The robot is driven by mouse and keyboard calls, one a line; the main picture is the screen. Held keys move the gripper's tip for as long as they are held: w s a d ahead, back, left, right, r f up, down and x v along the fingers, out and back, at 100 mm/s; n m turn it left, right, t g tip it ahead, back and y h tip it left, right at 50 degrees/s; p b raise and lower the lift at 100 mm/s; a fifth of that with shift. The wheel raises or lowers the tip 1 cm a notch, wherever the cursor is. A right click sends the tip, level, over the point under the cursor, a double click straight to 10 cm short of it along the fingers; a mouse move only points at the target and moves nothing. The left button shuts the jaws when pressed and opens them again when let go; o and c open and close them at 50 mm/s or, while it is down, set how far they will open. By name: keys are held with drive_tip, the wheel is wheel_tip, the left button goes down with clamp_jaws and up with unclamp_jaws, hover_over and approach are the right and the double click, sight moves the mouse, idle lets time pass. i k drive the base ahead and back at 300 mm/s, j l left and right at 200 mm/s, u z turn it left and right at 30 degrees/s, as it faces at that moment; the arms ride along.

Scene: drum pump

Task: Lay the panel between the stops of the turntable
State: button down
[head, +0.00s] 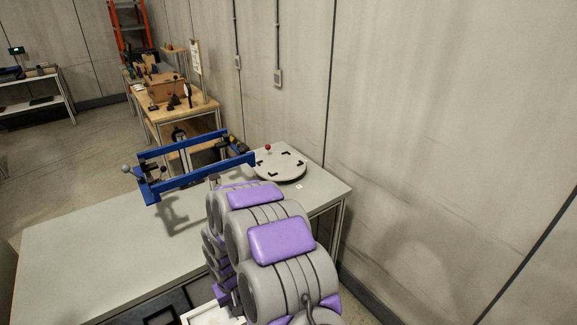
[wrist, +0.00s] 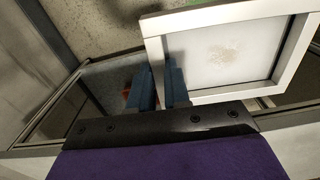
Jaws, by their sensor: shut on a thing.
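The panel (wrist: 225,52) is a pale, cloudy sheet in a light metal frame, with a brownish smudge near its middle. My gripper (wrist: 163,80) is shut on the left side of its frame in the wrist view, and the panel extends to the right. The turntable (head: 275,173) is a round grey disc at the far right end of the bench in the head view. Several black stops stand on it, and a red knob shows at its back edge. No panel shows between the stops. In the head view my arm hides my gripper.
A blue clamp frame (head: 187,182) with ball-ended handles stands on the bench (head: 100,232), left of the turntable. Dark trays (head: 162,316) show at the bottom. A concrete wall (head: 430,120) rises close to the right. The bench's left part is clear.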

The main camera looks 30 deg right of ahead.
sight(280, 163)
drive_tip(key=l, duration=0.45)
drive_tip(key=i+l+z, duration=0.1)
drive_tip(key=l, duration=0.4)
drive_tip(key=i+l, duration=0.1)
drive_tip(key=l, duration=0.35)
drive_tip(key=l+z, duration=0.1)
drive_tip(key=l, duration=0.4)
